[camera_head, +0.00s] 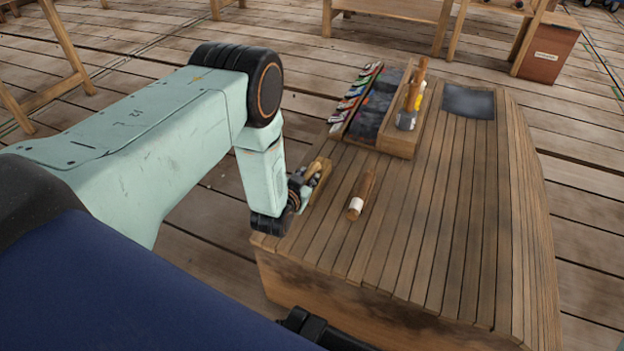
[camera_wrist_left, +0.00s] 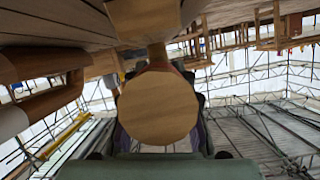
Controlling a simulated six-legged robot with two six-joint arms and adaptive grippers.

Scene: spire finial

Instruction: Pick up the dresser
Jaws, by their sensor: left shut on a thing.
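The dresser (camera_head: 321,171) is a pale wooden tool at the near left edge of the plank-topped bench. My left gripper (camera_head: 306,187) is shut on it, just over the bench top. My gripper and wrist hide part of it. Whether it still touches the planks I cannot tell. In the left wrist view its flat, many-sided wooden end (camera_wrist_left: 158,106) fills the middle, between the fingers, with a narrower neck above it. My right gripper is not in view.
A brown roller-like tool with a white end (camera_head: 362,195) lies close to the right of the gripper. A wooden tool box (camera_head: 402,142) with a mallet (camera_head: 411,95) and a rack of coloured items (camera_head: 356,100) stand behind. A dark sheet (camera_head: 468,102) lies at the back right.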

